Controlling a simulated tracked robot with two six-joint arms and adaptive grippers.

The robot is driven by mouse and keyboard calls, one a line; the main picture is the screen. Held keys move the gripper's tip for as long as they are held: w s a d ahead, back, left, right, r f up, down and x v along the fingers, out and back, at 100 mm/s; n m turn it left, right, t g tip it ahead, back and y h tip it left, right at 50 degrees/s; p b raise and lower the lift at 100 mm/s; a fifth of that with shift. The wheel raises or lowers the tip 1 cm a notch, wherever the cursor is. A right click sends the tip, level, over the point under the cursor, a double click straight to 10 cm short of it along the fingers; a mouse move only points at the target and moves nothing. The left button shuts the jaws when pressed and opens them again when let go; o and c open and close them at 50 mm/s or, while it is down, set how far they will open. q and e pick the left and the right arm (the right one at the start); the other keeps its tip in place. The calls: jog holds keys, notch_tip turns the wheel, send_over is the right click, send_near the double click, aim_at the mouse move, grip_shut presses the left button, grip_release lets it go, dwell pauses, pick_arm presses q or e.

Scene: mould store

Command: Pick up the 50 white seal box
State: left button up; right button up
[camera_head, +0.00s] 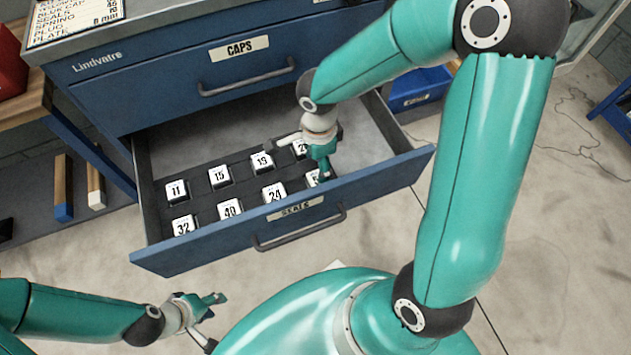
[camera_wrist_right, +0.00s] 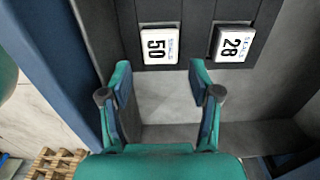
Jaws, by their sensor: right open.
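The white 50 seal box (camera_head: 312,180) sits in the open SEALS drawer (camera_head: 385,172), in the front row at the right end. My right gripper partly hides it in the head view. In the right wrist view the 50 box (camera_wrist_right: 158,46) lies face up in its slot, just beyond the fingertips and roughly centred between them. My right gripper (camera_head: 319,168) is over the drawer; in the wrist view its fingers (camera_wrist_right: 160,78) are apart with nothing between them. My left gripper (camera_head: 214,318) is outside the drawer at the lower left, fingers spread and empty.
The 28 box (camera_wrist_right: 235,43) sits beside the 50 box. Other numbered white boxes, such as 24 (camera_head: 273,193) and 19 (camera_head: 262,162), fill the dark insert. The drawer's right part is bare. The closed CAPS drawer (camera_head: 180,75) is above. A pallet (camera_wrist_right: 55,163) shows below.

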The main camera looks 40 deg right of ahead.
jog(key=shift+f+b, duration=0.65)
jog(key=shift+f, duration=2.45)
jog(key=c, duration=0.9)
jog(key=shift+r, duration=0.1)
